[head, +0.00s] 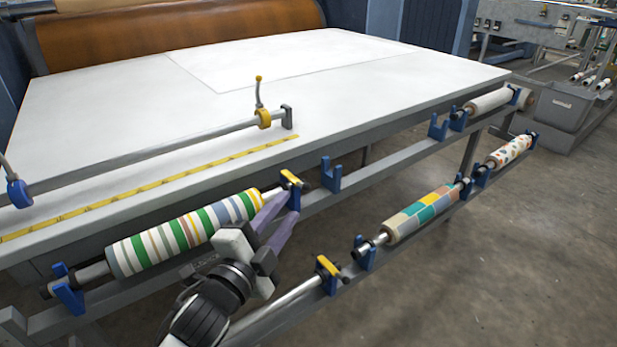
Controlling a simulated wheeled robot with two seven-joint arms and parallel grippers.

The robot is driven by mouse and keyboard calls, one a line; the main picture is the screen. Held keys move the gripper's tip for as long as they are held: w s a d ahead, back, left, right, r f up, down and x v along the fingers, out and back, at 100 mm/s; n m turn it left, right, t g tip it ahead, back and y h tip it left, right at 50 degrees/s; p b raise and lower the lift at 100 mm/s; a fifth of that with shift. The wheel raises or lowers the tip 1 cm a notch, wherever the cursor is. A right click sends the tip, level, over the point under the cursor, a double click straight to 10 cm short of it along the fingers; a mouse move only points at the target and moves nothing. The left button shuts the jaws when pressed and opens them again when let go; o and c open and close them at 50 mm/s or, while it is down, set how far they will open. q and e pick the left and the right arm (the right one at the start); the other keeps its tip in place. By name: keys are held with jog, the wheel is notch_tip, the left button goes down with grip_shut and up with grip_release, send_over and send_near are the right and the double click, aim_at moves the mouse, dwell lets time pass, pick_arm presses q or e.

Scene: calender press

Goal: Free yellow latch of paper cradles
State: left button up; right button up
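A yellow latch (291,179) sits across the top of a blue cradle on the upper rail, at the right end of a striped paper roll (185,232). A second yellow latch (328,267) sits on a blue cradle of the lower rail, over the end of a bare steel shaft (290,299). My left gripper (289,207) reaches up from below with two purple fingers spread apart. Its tips are just below the upper latch, beside the cradle; whether they touch it I cannot tell. The gripper's body hides part of the rail. My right gripper is out of view.
A white table (230,90) stands behind the rails, with a bar and a yellow measuring strip (150,187) on it. A patchwork roll (425,212) and a dotted roll (508,151) lie in lower cradles. An empty blue cradle (331,176) stands right of the upper latch.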

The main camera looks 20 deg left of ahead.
aim_at(302, 187)
pick_arm(q)
jog(key=w, duration=0.3)
jog(key=w+d, duration=0.1)
jog(key=w, duration=0.5)
jog(key=shift+w+d, duration=0.2)
grip_shut()
